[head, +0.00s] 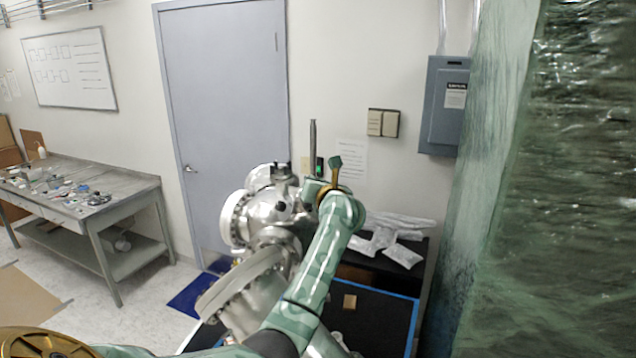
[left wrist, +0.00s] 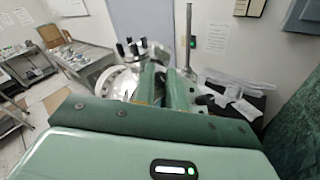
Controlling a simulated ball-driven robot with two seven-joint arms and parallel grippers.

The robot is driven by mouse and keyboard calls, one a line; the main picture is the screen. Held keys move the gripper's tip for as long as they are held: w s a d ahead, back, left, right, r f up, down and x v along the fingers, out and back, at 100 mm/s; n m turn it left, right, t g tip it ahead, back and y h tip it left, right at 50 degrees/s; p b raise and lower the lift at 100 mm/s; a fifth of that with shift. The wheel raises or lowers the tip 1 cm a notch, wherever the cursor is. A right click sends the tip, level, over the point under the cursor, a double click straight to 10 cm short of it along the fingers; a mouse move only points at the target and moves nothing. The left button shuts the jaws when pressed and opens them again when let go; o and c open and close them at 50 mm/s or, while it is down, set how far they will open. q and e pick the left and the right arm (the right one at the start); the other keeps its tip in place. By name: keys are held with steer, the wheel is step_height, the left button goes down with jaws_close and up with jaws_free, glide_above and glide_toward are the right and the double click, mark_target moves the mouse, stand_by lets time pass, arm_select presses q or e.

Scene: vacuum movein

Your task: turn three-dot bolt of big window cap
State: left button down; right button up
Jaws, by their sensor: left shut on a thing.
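The silver vacuum chamber (head: 270,215) with round flanges stands in the middle of the head view. It also shows in the left wrist view (left wrist: 112,82), where several dark bolts (left wrist: 131,45) stick up from a top flange. Dot marks are too small to read, so I cannot tell which bolt has three. My left gripper (head: 322,184) is at the chamber's upper right side, partly hidden by my wrist. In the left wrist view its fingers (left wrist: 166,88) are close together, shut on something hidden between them. A thin upright grey rod (head: 313,145) rises beside the gripper. My right gripper is out of view.
A black table (head: 372,318) with blue edging lies behind and right of my arm, with foil-wrapped parts (head: 400,254) on a dark surface behind. A green translucent curtain (head: 545,200) closes the right side. A cluttered metal workbench (head: 130,190) stands left, with open floor before it.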

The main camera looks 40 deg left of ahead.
arm_select(q)
steer(key=shift+s+m+t+h, duration=0.1)
steer(key=shift+m+t+h, duration=0.55)
steer(key=shift+m, duration=0.55)
steer(key=c, duration=1.5)
jaws_free()
steer(key=shift+o, duration=0.2)
steer(key=b+v, duration=0.4)
steer(key=v, duration=1.2)
steer(key=shift+r, duration=0.15)
steer(key=shift+s, duration=0.1)
